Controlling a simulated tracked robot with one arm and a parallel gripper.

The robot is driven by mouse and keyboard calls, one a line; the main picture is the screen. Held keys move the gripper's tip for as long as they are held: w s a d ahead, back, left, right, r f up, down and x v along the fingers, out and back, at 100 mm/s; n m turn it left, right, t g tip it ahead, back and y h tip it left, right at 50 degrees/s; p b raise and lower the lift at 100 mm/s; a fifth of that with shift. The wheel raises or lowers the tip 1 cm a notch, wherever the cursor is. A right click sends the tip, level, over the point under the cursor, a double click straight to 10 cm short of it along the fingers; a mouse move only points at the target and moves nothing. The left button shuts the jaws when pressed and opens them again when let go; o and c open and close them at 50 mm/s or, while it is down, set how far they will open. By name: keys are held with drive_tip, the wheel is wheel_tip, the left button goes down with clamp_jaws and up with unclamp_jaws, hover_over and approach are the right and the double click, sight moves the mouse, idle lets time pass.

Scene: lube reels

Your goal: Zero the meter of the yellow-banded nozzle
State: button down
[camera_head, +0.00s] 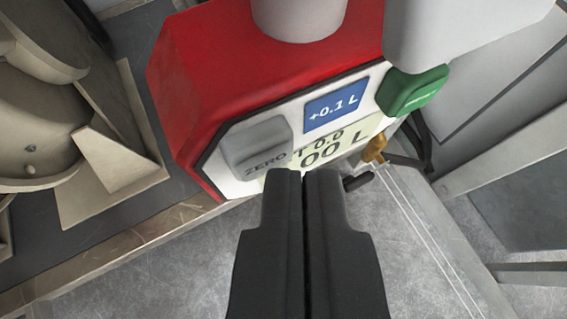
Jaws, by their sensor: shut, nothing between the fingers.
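A red meter housing (215,65) with a white front panel fills the upper middle of the view. On its panel sit a grey ZERO button (255,145), a blue +0.1 L button (336,104) and a green button (413,90). Below them a pale display (345,145) partly shows "T 0.0" and "00 L". My gripper (304,172) is shut and empty, its fingertips in front of the display's lower left part, just right of and below the ZERO button. I cannot tell whether it touches the panel. No yellow band shows in this view.
Beige reel machinery (50,120) stands at the left on a dark shelf with a worn edge (110,250). A brass fitting (374,148) and a black lever show right of the meter. Grey cabinet panels (490,80) stand at the right. Below, the grey floor (170,290) is clear.

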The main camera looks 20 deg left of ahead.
drive_tip(key=shift+s+d+b, duration=0.3)
drive_tip(key=shift+b, duration=2)
drive_tip(key=shift+s+d+f+b, duration=0.2)
drive_tip(key=shift+d+b, duration=0.1)
drive_tip(key=shift+b, duration=1)
drive_tip(key=shift+s+d+r+b, duration=0.15)
drive_tip(key=shift+b, duration=0.4)
drive_tip(key=s+d, duration=0.3)
drive_tip(key=shift+s+d, duration=0.15)
drive_tip(key=shift+d, duration=0.25)
